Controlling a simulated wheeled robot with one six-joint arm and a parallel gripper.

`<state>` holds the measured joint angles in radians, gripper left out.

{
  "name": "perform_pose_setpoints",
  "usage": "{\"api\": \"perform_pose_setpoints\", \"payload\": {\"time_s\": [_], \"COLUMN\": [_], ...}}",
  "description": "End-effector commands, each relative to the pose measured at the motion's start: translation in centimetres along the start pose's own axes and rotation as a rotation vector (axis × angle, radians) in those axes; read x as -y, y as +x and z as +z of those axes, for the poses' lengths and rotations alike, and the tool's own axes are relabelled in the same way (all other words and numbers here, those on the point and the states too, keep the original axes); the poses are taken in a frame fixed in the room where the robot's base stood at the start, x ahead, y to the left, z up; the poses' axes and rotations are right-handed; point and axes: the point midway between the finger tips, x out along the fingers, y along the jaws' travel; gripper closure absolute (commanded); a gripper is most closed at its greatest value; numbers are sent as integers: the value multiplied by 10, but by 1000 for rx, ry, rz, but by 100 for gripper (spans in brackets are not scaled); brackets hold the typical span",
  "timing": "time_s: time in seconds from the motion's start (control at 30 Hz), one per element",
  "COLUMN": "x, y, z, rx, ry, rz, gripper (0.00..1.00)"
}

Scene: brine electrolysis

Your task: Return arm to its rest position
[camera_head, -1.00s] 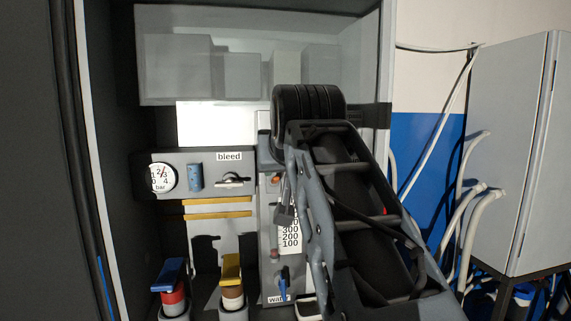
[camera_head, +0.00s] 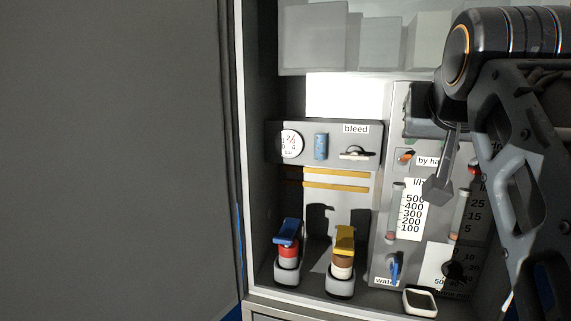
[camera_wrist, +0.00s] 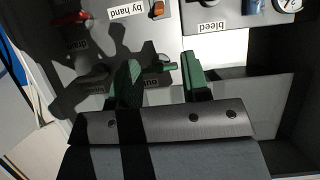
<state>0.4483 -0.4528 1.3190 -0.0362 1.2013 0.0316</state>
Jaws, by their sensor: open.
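My arm (camera_head: 515,150) is raised at the right of the head view, in front of the cabinet's control panel. My gripper (camera_wrist: 161,72) shows in the wrist view, with two green fingers apart and nothing held between them. The panel behind them appears upside down there. In the head view a dark grey piece, which I cannot surely tell as a finger, hangs before the panel. It covers part of the "by hand" label (camera_head: 428,161). The arm hides much of the panel's right side.
The cabinet holds a gauge (camera_head: 290,143), a bleed valve (camera_head: 357,153), a blue-topped bottle (camera_head: 287,249), a yellow-topped bottle (camera_head: 343,250) and a blue water valve (camera_head: 395,268). A white-rimmed tray (camera_head: 420,302) sits low in front. A large grey surface (camera_head: 110,150) fills the left.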

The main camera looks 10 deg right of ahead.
Motion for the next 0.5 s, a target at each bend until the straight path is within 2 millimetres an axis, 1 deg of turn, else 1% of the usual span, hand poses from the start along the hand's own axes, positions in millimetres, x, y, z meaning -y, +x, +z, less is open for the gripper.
{"api": "perform_pose_setpoints", "payload": {"time_s": [0.07, 0.13, 0.17, 0.23, 0.27, 0.3, 0.37, 0.4, 0.47, 0.5], "x": [0, 1, 2, 7, 11, 18, 30, 38, 50, 57], "y": [0, 23, 34, 61, 73, 89, 110, 120, 133, 139], "z": [-2, 10, 19, 48, 64, 88, 127, 153, 194, 220], "rx": [-14, 19, 43, 108, 139, 184, 253, 296, 360, 399], "ry": [-2, -6, -8, -18, -25, -38, -62, -79, -107, -127], "rz": [-1, -4, -5, -19, -30, -48, -79, -101, -131, -151], "gripper": [57, 57, 57, 57, 57, 57, 57, 57, 57, 57]}}
